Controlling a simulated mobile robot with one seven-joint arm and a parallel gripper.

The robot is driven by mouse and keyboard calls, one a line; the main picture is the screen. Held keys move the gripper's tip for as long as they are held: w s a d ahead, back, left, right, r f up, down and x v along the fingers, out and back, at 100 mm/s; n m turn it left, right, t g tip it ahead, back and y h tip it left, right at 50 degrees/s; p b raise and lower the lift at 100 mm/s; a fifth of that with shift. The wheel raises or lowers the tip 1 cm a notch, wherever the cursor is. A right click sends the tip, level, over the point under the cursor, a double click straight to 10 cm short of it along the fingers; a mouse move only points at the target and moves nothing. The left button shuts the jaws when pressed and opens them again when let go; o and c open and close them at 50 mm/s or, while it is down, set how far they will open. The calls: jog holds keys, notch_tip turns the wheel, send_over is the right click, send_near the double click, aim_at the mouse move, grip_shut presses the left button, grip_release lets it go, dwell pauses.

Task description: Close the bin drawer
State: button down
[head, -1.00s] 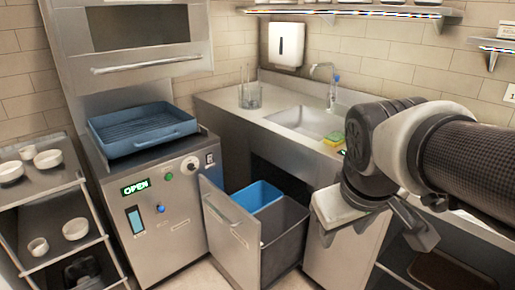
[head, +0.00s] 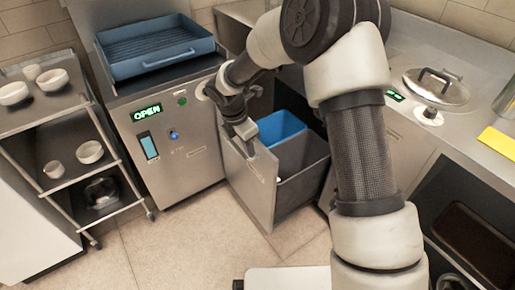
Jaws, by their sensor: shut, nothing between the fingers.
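The bin drawer (head: 249,187) is pulled out from under the counter, its flat metal front standing forward. Inside it are a blue bin (head: 282,128) at the back and a larger grey bin (head: 308,165) in front. My gripper (head: 243,132) is at the upper edge of the drawer front, with its fingers pointing down. It is shut with nothing in it. Whether it touches the drawer front I cannot tell. My gripper hides part of the drawer's top edge and its handle.
A steel machine (head: 165,145) with a lit OPEN sign and a blue tray (head: 155,48) on top stands left of the drawer. A wheeled shelf rack (head: 85,185) with bowls is farther left. The tiled floor (head: 180,245) in front is clear. A pot lid (head: 437,87) lies on the right counter.

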aim_at(266, 159)
jog(key=shift+w+d+f+b, duration=0.55)
jog(key=shift+d+f, duration=0.35)
jog(key=shift+f, duration=0.6)
jog(key=shift+w+d+f+b, duration=0.55)
jog(key=shift+d+f, duration=0.35)
jog(key=shift+f, duration=0.65)
jog(key=shift+w+d+f+b, duration=0.55)
jog(key=shift+d+f, duration=0.35)
jog(key=shift+f, duration=0.6)
jog(key=shift+w+d, duration=0.1)
